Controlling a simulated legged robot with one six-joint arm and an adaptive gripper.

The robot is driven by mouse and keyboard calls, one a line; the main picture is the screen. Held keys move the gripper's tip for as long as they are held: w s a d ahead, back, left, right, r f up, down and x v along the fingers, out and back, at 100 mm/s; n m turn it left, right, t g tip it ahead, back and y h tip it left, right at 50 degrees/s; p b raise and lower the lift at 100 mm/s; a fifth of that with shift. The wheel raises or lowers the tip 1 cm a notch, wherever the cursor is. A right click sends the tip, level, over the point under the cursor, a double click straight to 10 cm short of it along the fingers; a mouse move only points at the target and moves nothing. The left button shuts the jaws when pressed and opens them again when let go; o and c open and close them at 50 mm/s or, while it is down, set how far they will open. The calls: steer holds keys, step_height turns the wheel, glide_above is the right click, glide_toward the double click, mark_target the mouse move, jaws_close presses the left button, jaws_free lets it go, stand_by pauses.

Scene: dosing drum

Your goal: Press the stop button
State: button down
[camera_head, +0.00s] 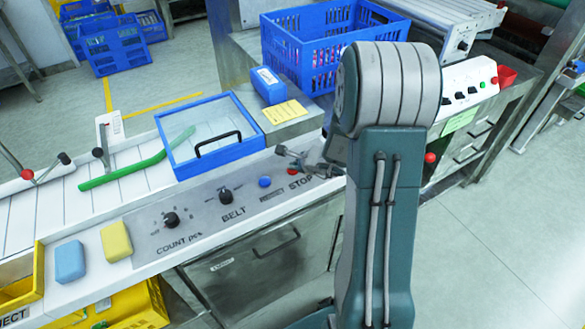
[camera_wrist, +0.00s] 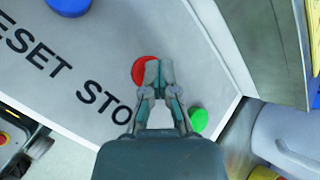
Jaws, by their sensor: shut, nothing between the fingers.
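The red stop button (camera_wrist: 142,67) is on the grey panel above the word STOP (camera_wrist: 104,101) in the wrist view. My gripper (camera_wrist: 159,72) is shut and empty, and its fingertips cover the button's right part. Whether they touch it or hover above it I cannot tell. In the head view my gripper (camera_head: 284,152) is over the far edge of the panel (camera_head: 205,206), near the STOP label (camera_head: 299,184).
A green button (camera_wrist: 198,119) sits close to my fingers, and a blue reset button (camera_head: 264,182) lies left of the STOP label. A blue-framed clear lid (camera_head: 215,158) and a blue crate (camera_head: 276,52) stand nearby. Two dials, BELT (camera_head: 226,195) and COUNT (camera_head: 171,219), are farther left.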

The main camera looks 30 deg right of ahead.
steer(key=shift+r, duration=0.9)
steer(key=shift+r, duration=2.5)
